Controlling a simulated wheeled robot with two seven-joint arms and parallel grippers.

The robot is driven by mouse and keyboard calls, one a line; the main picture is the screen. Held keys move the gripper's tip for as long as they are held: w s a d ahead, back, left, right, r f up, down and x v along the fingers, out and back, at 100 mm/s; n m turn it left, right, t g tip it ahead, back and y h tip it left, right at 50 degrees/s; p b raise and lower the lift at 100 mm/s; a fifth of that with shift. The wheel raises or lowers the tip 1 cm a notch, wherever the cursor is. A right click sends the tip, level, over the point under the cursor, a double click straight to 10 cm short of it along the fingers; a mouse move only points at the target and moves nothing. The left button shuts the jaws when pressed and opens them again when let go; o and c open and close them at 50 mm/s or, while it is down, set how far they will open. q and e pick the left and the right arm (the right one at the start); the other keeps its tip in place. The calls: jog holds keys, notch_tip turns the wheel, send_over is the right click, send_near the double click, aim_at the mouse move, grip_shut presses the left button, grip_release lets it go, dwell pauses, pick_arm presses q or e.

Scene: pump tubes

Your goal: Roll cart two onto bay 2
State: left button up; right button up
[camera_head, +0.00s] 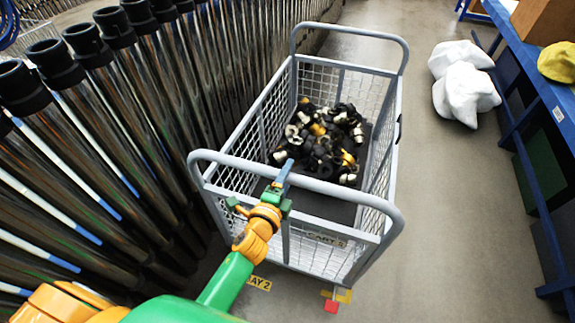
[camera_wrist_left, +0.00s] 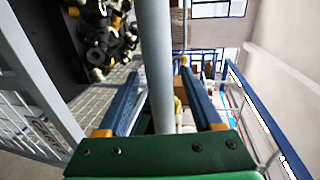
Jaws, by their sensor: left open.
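Cart two (camera_head: 393,150) is a grey wire-mesh cart with raised tube handles at both ends and a "CART 2" plate (camera_head: 325,240) on its near end. It holds a heap of black, white and yellow fittings (camera_head: 318,140). A yellow "BAY 2" floor label (camera_head: 259,283) lies just outside its near left corner. My left gripper (camera_head: 285,175) is at the near handle tube (camera_head: 290,178). In the left wrist view, the open jaws (camera_wrist_left: 158,85) straddle the grey tube (camera_wrist_left: 157,60). My right gripper is out of view.
Racked dark tubes with black caps (camera_head: 95,80) line the left, close to the cart. White sacks (camera_head: 463,82) lie on the floor at the right, by a blue bench (camera_head: 520,60). A red and yellow part (camera_head: 332,304) sits low at the cart's near end.

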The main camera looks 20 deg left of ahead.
pick_arm(q)
jog(key=shift+w+f, duration=0.2)
jog(key=shift+w, duration=0.65)
jog(key=shift+w+f, duration=0.2)
jog(key=shift+w, duration=0.6)
jog(key=shift+s+r, duration=0.1)
jog(key=shift+s, duration=0.05)
jog(key=c, duration=0.4)
grip_shut()
